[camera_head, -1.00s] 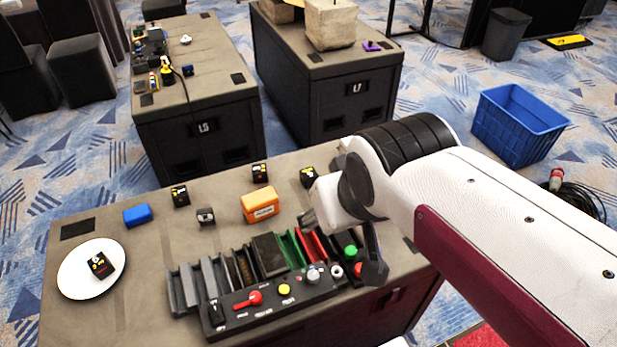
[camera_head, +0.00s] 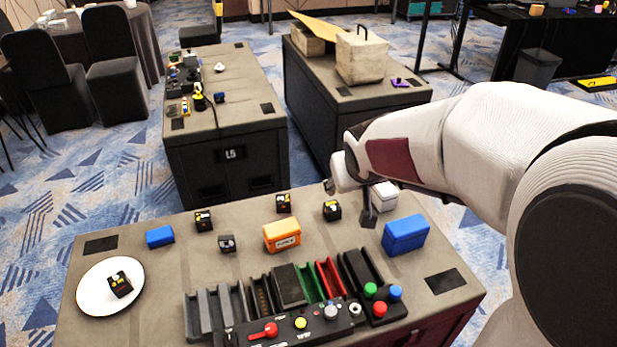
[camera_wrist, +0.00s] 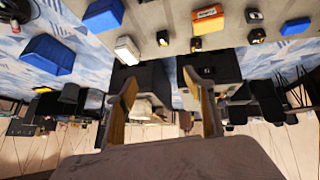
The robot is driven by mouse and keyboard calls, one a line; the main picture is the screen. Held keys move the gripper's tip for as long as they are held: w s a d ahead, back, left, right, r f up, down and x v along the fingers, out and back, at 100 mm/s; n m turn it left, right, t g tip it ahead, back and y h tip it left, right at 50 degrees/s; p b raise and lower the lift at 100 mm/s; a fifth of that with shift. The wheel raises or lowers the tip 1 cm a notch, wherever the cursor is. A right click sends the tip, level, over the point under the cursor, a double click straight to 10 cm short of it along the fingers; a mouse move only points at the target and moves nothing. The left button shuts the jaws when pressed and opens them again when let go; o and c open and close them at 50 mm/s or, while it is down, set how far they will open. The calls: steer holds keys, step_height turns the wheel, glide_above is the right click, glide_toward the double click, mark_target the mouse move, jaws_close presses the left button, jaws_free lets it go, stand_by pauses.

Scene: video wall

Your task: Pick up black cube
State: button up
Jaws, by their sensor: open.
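Several small black cubes with yellow and white markings are on the near table (camera_head: 190,285). One black cube (camera_head: 204,220) is at the back left, one (camera_head: 284,203) at the back middle, one (camera_head: 332,211) further right, and a greyer-topped one (camera_head: 227,243) nearer the front. Another black cube (camera_head: 120,284) lies on the white plate (camera_head: 92,297). My gripper (camera_head: 350,200) is above the table's back right part, just right of the right-hand cube. In the wrist view my gripper (camera_wrist: 161,82) is open with nothing between its fingers; black cubes (camera_wrist: 163,38) show beyond them, upside down.
An orange box (camera_head: 282,236), a small blue block (camera_head: 160,236), a larger blue box (camera_head: 405,235) and a white box (camera_head: 384,196) stand around the cubes. A slotted rack (camera_head: 285,285) and button panel fill the front. Two dark cabinets (camera_head: 225,150) stand behind.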

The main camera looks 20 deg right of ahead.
steer(key=w+d+f+t, duration=0.1)
steer(key=w+d+f, duration=0.4)
steer(key=w+f, duration=0.6)
steer(key=y, duration=0.2)
glide_toward(333, 207)
steer(key=x, duration=0.2)
steer(key=shift+d+f+n+t+y, duration=0.3)
steer(key=shift+f+n+t+y, duration=0.15)
steer(key=shift+f, duration=0.3)
steer(key=shift+x, duration=1.3)
steer(key=shift+w, duration=0.1)
steer(key=shift+x, duration=2.5)
steer(key=shift+w+r, duration=0.1)
